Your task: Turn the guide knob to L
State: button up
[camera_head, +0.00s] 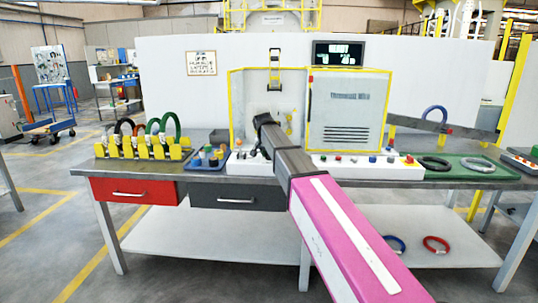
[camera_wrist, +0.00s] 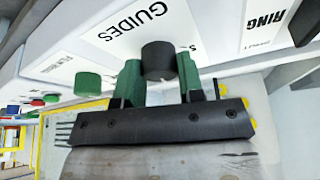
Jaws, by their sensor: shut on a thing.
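In the wrist view, a black round knob (camera_wrist: 158,58) stands out from a white panel under the word "GUIDES" (camera_wrist: 140,22). My gripper (camera_wrist: 160,76) has its two green fingers on either side of this guide knob and is shut on it. An "S" shows on the panel just right of the knob. No L mark can be made out, and I cannot tell where the knob points. In the head view, my dark wrist reaches over a white control box (camera_head: 246,166) on the workbench, and it hides the knob and the fingertips.
On the bench (camera_head: 400,180) are a yellow rack (camera_head: 142,152) with rings, a blue tray (camera_head: 207,164) and a green tray (camera_head: 470,174). A yellow-edged machine (camera_head: 347,110) stands behind.

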jog(key=shift+m, duration=0.5)
jog(key=o, duration=0.9)
jog(key=v, duration=1)
jog(key=shift+a+r, duration=0.2)
jog(key=shift+r, duration=0.2)
jog(key=shift+s, duration=0.15)
